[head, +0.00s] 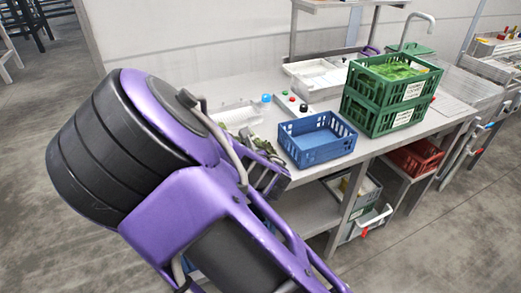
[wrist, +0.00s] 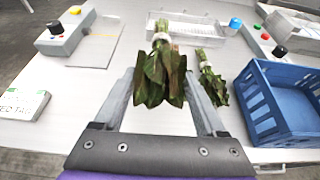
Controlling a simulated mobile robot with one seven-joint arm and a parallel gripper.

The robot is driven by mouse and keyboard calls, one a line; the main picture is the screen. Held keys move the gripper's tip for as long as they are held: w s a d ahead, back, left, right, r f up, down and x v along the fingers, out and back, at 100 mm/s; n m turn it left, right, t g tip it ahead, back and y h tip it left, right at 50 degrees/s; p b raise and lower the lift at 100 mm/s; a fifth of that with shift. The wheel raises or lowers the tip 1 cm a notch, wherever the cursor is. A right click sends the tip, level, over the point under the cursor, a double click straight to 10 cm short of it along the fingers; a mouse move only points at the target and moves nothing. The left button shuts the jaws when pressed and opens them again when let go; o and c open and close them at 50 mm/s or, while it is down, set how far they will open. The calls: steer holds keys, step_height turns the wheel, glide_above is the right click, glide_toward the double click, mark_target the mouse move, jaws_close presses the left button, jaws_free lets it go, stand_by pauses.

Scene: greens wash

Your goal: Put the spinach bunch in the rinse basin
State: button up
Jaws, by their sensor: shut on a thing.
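My gripper (wrist: 161,76) is shut on a dark-leaved bunch with a pale band at its stems, which looks like the spinach bunch (wrist: 160,85). Its leaves hang toward the palm, between the fingers. In the head view my gripper (head: 272,172) is over the counter's front, left of the blue crate, and mostly hidden by my arm. A second, slimmer leafy bunch (wrist: 212,84) lies on the counter just right of the fingers. A white shallow tray (wrist: 190,30) lies beyond the held bunch; I cannot tell whether it is the rinse basin.
A blue crate (head: 316,138) stands right of my gripper. Stacked green crates (head: 387,107) with greens stand farther right. A control box (wrist: 66,33) and a label card (wrist: 22,102) lie at the left. Another button box (head: 292,104) stands behind the blue crate.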

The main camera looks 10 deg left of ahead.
step_height(320, 180, down, 10)
steer(key=shift+r, duration=0.1)
stand_by(0.4)
steer(key=o, duration=1.1)
steer(key=shift+f, duration=0.25)
steer(key=o, duration=0.4)
steer(key=shift+r, duration=0.2)
